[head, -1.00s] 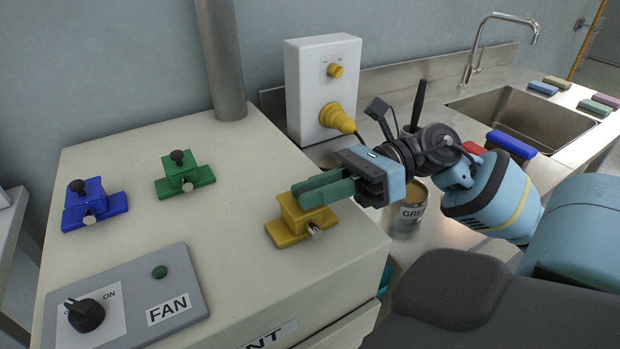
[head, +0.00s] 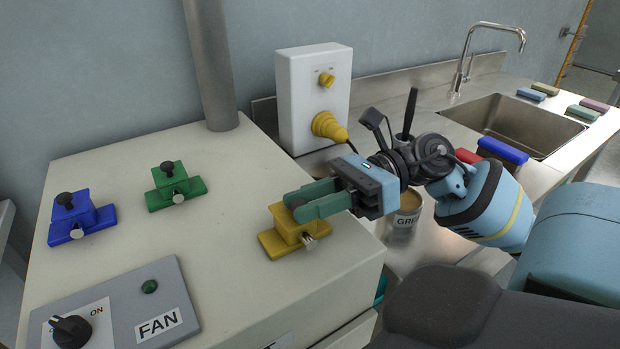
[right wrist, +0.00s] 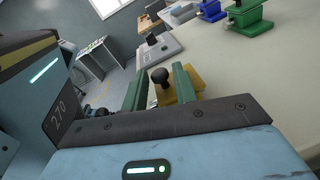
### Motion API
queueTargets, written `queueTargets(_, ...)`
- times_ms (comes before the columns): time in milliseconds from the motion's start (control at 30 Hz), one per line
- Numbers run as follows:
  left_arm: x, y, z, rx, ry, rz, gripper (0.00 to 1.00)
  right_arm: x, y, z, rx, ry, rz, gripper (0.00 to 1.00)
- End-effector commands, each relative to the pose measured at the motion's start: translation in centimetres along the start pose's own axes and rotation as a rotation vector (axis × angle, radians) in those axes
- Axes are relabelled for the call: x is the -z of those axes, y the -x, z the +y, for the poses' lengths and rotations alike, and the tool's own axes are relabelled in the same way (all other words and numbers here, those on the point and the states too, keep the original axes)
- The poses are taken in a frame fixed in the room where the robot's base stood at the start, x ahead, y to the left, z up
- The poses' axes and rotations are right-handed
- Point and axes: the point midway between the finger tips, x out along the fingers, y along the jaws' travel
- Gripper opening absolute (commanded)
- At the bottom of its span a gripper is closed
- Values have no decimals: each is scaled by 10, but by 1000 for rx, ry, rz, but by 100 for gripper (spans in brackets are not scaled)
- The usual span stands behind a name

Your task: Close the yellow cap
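The yellow cap (head: 288,232) is a yellow block on a wider yellow base, with a dark knob on top and a small metal pin in front. It sits near the right edge of the cream machine top. My right gripper (head: 296,207) is at its top, with green fingers apart. In the right wrist view, the dark knob (right wrist: 160,78) stands between the two fingers (right wrist: 160,88), with gaps on both sides. Part of the yellow block (right wrist: 195,78) shows behind and beside the right finger. The fingers hide part of the cap's top. My left gripper is not in view.
A green cap (head: 176,188) and a blue cap (head: 80,220) stand to the left on the machine top. A grey FAN panel (head: 180,292) lies in front. A white box (head: 313,75) with a yellow plug stands behind. A sink (head: 525,125) is at the right.

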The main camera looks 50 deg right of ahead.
Motion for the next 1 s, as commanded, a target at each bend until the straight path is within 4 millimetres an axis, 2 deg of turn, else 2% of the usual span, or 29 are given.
queueTargets(167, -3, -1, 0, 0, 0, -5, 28, 1, 10, -1, 3, -2, -1, 28)
queueTargets(600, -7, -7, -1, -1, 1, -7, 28, 1, 67, -1, 3, -2, -1, 28)
queueTargets(767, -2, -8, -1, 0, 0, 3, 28, 1, 77, 0, 1, -1, -1, 28)
queueTargets(1000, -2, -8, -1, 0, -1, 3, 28, 0, 78, 0, 0, 0, 0, 28)
